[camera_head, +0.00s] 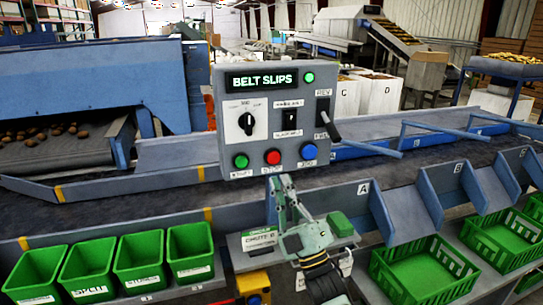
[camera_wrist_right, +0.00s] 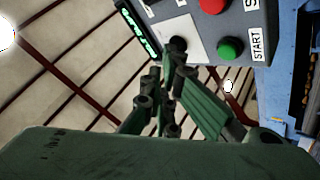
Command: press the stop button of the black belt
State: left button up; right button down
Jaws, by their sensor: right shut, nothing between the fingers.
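The grey control panel (camera_head: 270,95) stands in front of the black belt (camera_head: 110,212), its display reading "BELT SLIPS". Along its lower edge are a green button (camera_head: 241,161), the red stop button (camera_head: 273,157) and a blue button (camera_head: 309,151). My right gripper (camera_head: 279,180) is shut and empty, its tips just below the red button; I cannot tell how far in front of the panel they are. In the right wrist view the fingers (camera_wrist_right: 175,55) point up at the panel, with the red button (camera_wrist_right: 213,5) and the green button (camera_wrist_right: 229,48), labelled START, beyond them. My left gripper is out of view.
A black knob (camera_head: 246,123), a switch (camera_head: 290,119) and a lever (camera_head: 327,124) sit higher on the panel. Green bins (camera_head: 137,262) stand front left and green crates (camera_head: 424,278) front right. A yellow box with a blue button (camera_head: 253,286) is below the panel.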

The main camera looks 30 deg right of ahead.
aim_at(274, 158)
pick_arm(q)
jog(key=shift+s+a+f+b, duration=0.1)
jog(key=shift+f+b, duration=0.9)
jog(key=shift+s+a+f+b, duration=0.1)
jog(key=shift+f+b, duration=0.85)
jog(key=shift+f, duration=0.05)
pick_arm(e)
jog(key=w+d, duration=0.2)
jog(key=w, duration=0.6)
jog(key=shift+w, duration=0.2)
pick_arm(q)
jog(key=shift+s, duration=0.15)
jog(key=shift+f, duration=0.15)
pick_arm(e)
jog(key=shift+w, duration=0.1)
pick_arm(q)
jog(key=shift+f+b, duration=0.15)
jog(key=shift+b, duration=0.15)
pick_arm(e)
jog(key=shift+w+d, duration=0.1)
jog(key=shift+w, duration=0.2)
